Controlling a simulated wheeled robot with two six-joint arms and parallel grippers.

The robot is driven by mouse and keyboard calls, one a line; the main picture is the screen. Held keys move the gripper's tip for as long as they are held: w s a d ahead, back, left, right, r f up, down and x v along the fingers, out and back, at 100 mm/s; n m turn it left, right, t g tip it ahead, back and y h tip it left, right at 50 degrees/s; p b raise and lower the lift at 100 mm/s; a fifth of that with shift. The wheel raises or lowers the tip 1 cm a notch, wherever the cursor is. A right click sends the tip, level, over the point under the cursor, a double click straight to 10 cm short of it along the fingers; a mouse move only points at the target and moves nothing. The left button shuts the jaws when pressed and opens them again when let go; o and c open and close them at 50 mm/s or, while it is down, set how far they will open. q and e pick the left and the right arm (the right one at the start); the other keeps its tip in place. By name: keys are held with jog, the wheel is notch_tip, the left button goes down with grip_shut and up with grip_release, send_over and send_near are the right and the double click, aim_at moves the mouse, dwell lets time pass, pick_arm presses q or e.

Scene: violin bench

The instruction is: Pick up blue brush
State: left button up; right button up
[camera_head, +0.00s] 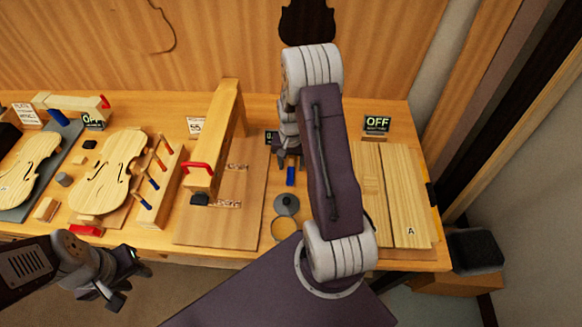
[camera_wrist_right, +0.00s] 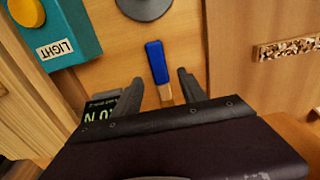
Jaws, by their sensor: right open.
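The blue brush (camera_head: 290,176) lies on the bench in the head view, just below my right gripper (camera_head: 288,158). In the right wrist view the blue handle (camera_wrist_right: 156,60) points away from the gripper, and its pale bristle end (camera_wrist_right: 166,94) shows between the two fingers. My right gripper (camera_wrist_right: 160,88) is open, with a finger on each side of the brush and a gap to each. Whether the fingers are level with the brush I cannot tell. My left gripper (camera_head: 130,283) is empty, open, at the lower left in front of the bench.
A grey round lidded item (camera_head: 286,205) and a round tan dish (camera_head: 283,229) stand in front of the brush. A wooden board (camera_head: 220,222) lies to the left, pale boards (camera_head: 405,210) to the right. A teal box marked LIGHT (camera_wrist_right: 62,32) shows in the wrist view.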

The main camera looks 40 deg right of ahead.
notch_tip(320, 180, down, 3)
jog(key=shift+w+r, duration=0.1)
jog(key=shift+r, duration=0.1)
grip_shut()
jog(key=shift+r, duration=0.6)
notch_tip(320, 180, up, 3)
jog(key=shift+f, duration=0.15)
jog(key=s+r+b, duration=0.1)
jog(key=s+r, duration=0.6)
jog(key=s, duration=0.4)
jog(key=shift+s+d+r, duration=0.15)
jog(key=shift+s+d, duration=0.15)
jog(key=shift+s, duration=0.1)
